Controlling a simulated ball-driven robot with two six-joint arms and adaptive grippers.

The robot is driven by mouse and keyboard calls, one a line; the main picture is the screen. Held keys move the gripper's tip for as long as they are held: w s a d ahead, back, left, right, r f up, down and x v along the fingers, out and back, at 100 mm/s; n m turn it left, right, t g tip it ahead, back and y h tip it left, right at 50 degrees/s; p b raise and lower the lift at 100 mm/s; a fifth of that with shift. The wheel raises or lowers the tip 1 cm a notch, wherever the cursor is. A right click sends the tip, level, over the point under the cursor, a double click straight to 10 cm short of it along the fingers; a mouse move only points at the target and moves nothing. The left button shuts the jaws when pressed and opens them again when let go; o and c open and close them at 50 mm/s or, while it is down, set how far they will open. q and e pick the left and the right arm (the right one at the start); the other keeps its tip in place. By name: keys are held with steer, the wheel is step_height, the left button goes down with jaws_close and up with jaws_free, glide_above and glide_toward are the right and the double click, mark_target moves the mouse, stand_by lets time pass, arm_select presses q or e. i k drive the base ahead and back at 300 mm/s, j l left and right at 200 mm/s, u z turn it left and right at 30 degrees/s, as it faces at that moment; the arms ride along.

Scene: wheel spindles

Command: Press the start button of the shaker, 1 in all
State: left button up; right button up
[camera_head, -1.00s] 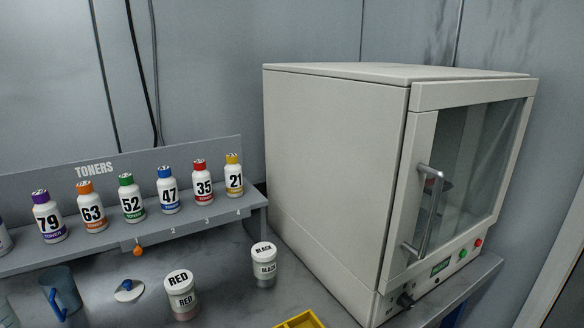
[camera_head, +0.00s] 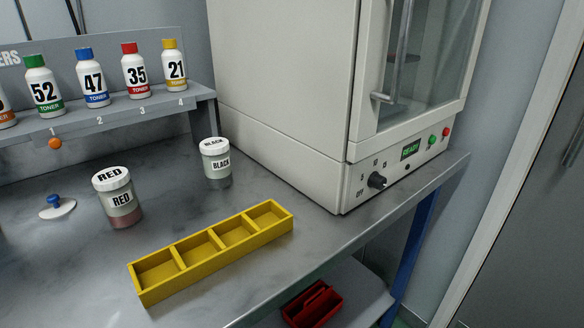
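The shaker (camera_head: 282,95) is a large cream cabinet at the back right of the bench. Its glass door (camera_head: 430,65) with a metal handle looks closed. On the panel below the door are a dark knob (camera_head: 376,181), a green-lit display (camera_head: 410,150) that appears to read READY, a green button (camera_head: 432,140) and a red button (camera_head: 446,132) to its right. No label on the buttons is readable. Neither of my grippers shows in the view.
A yellow four-slot tray (camera_head: 215,248) lies empty near the bench's front edge. RED (camera_head: 118,197) and BLACK (camera_head: 216,159) jars stand left of the shaker. Toner bottles (camera_head: 93,80) line a shelf behind. A red bin (camera_head: 312,303) sits on a lower shelf.

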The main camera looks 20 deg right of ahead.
mark_target(432, 140)
steer(key=z, duration=1.3)
